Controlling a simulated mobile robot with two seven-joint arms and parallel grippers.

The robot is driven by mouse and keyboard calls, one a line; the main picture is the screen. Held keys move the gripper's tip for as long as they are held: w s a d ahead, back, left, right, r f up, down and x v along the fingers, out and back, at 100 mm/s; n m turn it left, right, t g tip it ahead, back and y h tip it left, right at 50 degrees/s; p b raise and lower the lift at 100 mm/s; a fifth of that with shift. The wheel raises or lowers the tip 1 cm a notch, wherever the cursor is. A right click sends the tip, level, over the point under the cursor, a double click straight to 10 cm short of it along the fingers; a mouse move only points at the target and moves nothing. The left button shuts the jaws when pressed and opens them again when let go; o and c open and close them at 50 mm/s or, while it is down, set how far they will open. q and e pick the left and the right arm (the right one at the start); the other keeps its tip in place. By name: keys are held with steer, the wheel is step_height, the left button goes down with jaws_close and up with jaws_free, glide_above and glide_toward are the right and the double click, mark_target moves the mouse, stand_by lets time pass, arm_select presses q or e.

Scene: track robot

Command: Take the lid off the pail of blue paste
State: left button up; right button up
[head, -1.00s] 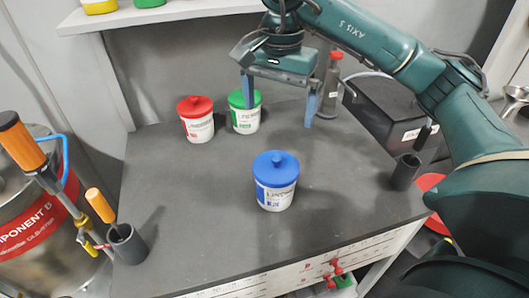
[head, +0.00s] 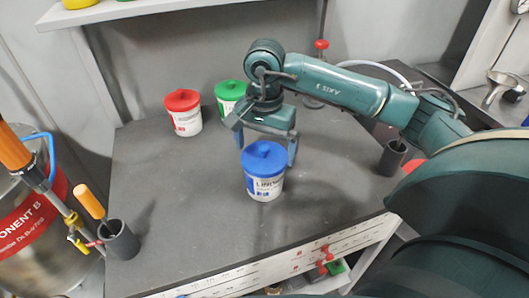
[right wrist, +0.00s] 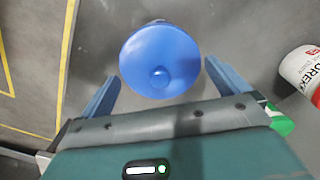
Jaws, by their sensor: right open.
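The pail of blue paste (head: 264,184) stands upright on the grey bench top, a white tub with a printed label. Its blue lid (head: 264,156) with a round knob is on it. My right gripper (head: 266,155) is open above and just behind the pail, fingers pointing down. In the right wrist view the lid (right wrist: 160,60) lies beyond and between the two open fingers (right wrist: 163,85), with a gap on each side. Nothing is held. My left gripper is not in view.
A red-lidded pail (head: 184,112) and a green-lidded pail (head: 229,97) stand behind to the left. A dark cup (head: 119,241) with an orange-handled tool is at front left, another dark cup (head: 392,158) at right.

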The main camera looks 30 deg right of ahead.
steer(key=shift+f, duration=0.2)
steer(key=c, duration=0.7)
